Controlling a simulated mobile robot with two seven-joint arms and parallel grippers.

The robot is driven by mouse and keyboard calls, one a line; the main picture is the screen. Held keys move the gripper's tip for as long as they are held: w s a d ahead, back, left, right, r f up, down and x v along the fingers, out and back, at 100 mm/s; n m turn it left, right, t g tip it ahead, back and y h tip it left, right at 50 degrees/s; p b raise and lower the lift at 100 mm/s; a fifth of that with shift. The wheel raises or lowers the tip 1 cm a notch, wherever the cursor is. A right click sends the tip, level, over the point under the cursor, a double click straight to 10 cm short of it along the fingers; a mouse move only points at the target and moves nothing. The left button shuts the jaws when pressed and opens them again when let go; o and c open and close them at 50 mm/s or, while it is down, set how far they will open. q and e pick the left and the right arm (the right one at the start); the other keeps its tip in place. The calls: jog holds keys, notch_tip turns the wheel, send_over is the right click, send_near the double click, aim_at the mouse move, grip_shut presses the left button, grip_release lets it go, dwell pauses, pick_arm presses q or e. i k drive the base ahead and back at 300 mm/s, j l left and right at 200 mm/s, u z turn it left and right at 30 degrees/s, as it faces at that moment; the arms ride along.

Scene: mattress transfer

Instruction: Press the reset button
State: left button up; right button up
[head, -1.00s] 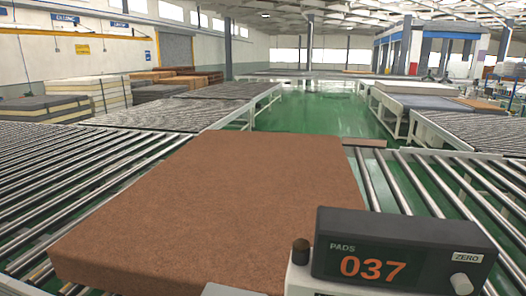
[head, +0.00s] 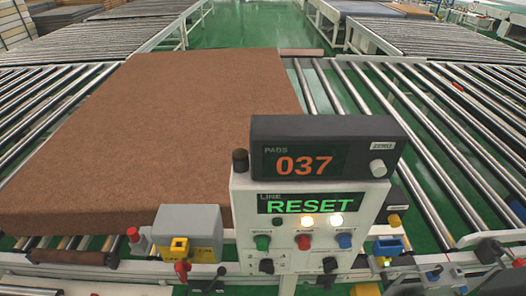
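A light grey control panel (head: 245,205) stands at the front of the roller conveyor. Its screen (head: 311,203) reads "LINE RESET" in green. Below the screen are two lit lamps, a left one (head: 307,221) and a right one (head: 336,221). Under them sit a green button (head: 262,243), a red button (head: 304,242) and a blue button (head: 344,241). Their small labels are too small to read. Dark switches show lower on the panel. A black counter box (head: 326,148) on top reads "PADS 037" in orange, with a "ZERO" label and a pale knob (head: 377,168). Neither gripper is in view.
A large brown pad (head: 165,120) lies on the rollers behind and left of the panel. A grey box with a yellow part (head: 188,222) stands left of the panel. A blue-and-yellow fitting (head: 388,247) is on its right. Bare rollers (head: 440,150) extend to the right.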

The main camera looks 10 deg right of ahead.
aim_at(344, 242)
jog(key=k+l+z, duration=0.1)
jog(key=z, duration=0.85)
jog(key=i+j+z, duration=0.15)
jog(key=i+l+u, duration=0.15)
